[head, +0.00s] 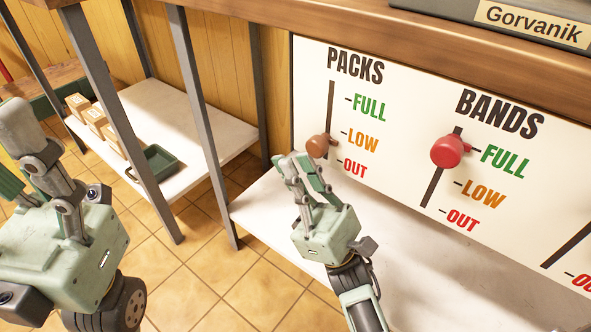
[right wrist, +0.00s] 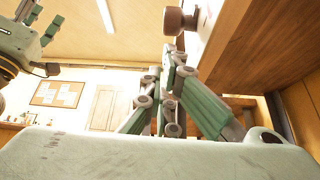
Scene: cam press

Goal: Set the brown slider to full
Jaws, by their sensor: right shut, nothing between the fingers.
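The brown slider (head: 317,146) is a round knob in the PACKS slot, low down between the LOW and OUT marks. FULL is marked higher on that slot. In the right wrist view the knob (right wrist: 178,20) sticks out from the panel, just beyond the fingertips. My right gripper (head: 294,160) is shut and empty, its tips just below and left of the knob. I cannot tell whether they touch it. My left gripper (head: 22,150) is at the left edge, away from the panel; its fingers are partly cut off.
A red slider (head: 447,151) sits near FULL in the BANDS slot, right of the brown one. A white shelf (head: 270,212) lies under the panel (head: 400,130). Metal posts (head: 205,120) stand left of it. A green tray (head: 158,163) and small boxes (head: 95,118) are on another shelf.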

